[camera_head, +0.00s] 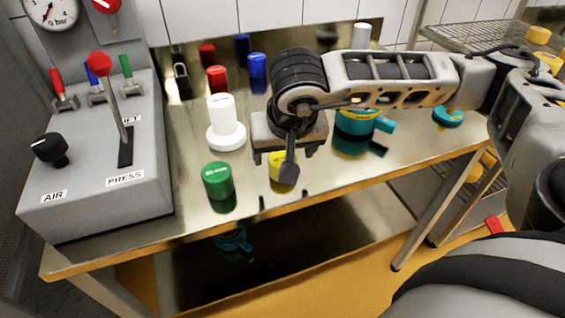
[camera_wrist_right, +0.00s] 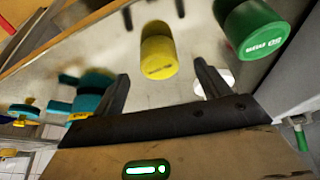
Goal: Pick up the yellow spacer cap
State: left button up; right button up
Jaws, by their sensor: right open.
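The yellow spacer cap (camera_head: 275,161) stands on the metal table near its front edge, partly hidden behind my right gripper (camera_head: 287,175) in the head view. In the right wrist view the yellow cap (camera_wrist_right: 157,52) lies just beyond the fingertips, roughly in line with the gap between them. My right gripper (camera_wrist_right: 162,76) is open and empty there, its two dark fingers spread apart. I cannot tell how high the fingertips are above the table. My left gripper is not in view.
A green cap (camera_head: 217,180) stands close to the left of the yellow one. A white stepped piece (camera_head: 226,125), red cap (camera_head: 217,79) and blue cap (camera_head: 257,66) stand farther back. A grey control box (camera_head: 97,185) with levers is at left. Teal parts (camera_head: 357,125) are behind my right arm.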

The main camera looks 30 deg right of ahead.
aim_at(282, 158)
jog(key=shift+p+x, duration=0.3)
jog(key=shift+x, duration=2.1)
jog(key=shift+w+d+r, duration=0.15)
jog(key=shift+w, duration=0.05)
jog(key=c, duration=1.1)
